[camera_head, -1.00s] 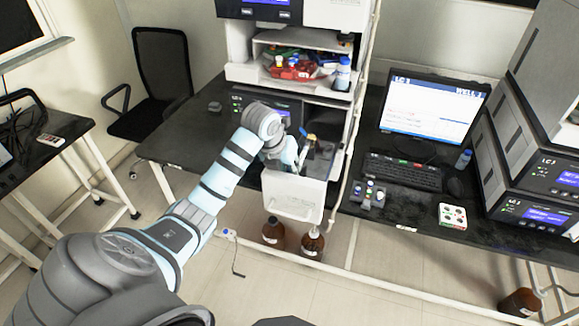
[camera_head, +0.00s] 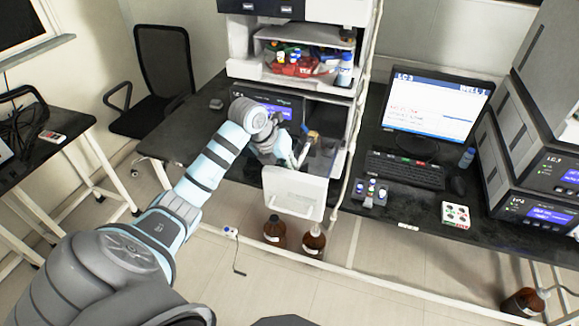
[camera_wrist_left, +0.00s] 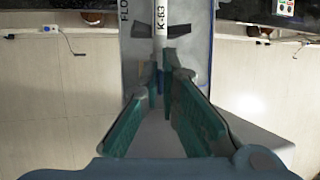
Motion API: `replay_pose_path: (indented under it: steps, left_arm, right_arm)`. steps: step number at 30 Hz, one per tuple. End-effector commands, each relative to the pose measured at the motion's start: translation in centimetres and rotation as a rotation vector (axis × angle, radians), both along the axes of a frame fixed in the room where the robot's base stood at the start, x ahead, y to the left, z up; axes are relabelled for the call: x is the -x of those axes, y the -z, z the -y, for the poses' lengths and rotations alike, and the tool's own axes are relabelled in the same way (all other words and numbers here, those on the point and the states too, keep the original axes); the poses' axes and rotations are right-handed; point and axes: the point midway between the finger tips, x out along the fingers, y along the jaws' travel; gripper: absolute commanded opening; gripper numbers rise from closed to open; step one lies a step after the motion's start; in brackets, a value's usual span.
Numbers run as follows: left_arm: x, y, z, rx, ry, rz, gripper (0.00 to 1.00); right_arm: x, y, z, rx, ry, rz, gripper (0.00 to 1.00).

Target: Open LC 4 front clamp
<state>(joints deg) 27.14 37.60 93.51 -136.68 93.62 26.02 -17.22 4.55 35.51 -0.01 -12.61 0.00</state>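My left gripper (camera_head: 290,150) is inside a pulled-out compartment with a pale front panel (camera_head: 293,192) on the LC stack. In the left wrist view its green-padded fingers (camera_wrist_left: 161,82) reach toward a white column (camera_wrist_left: 160,28) marked "K-83". A small blue part (camera_wrist_left: 160,80) shows between the fingertips. A gap shows between the fingers nearer the palm, but I cannot tell whether the tips grip anything. The front clamp is not clearly distinguishable; the gripper hides part of that area. A yellowish part (camera_head: 312,136) shows just right of the gripper. My right gripper is out of view.
A shelf with a red tray (camera_head: 296,68) and bottles is above. Brown bottles (camera_head: 313,240) stand below the compartment. To the right are a monitor (camera_head: 437,105), keyboard (camera_head: 405,170) and stacked modules (camera_head: 545,185). A pale vertical pole (camera_head: 357,120) stands close right.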

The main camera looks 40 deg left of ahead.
Motion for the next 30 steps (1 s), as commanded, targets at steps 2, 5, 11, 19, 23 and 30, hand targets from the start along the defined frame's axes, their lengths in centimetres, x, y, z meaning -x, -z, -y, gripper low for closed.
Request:
replay_pose_path:
  steps: [2, 5, 11, 19, 23, 30]
  left_arm:
    - [0.1, 0.4, -0.5, 0.040, -0.003, 0.020, 0.00]
    - [0.2, 0.7, -0.9, 0.112, -0.005, 0.044, 0.00]
    - [0.4, 1.2, -1.5, 0.262, -0.005, 0.097, 0.00]
    - [0.6, 1.6, -2.1, 0.425, -0.005, 0.153, 0.00]
    - [0.7, 1.6, -2.2, 0.472, -0.004, 0.168, 0.00]
    - [0.7, 1.5, -2.3, 0.508, -0.002, 0.179, 0.00]
  right_arm:
    - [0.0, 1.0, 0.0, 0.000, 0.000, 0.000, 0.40]
    - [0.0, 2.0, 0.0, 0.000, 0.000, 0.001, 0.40]
    - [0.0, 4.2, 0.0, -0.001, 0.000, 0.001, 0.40]
    - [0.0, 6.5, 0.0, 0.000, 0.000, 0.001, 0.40]
    - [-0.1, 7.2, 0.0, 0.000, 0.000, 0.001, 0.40]
    - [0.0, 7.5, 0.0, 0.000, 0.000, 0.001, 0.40]
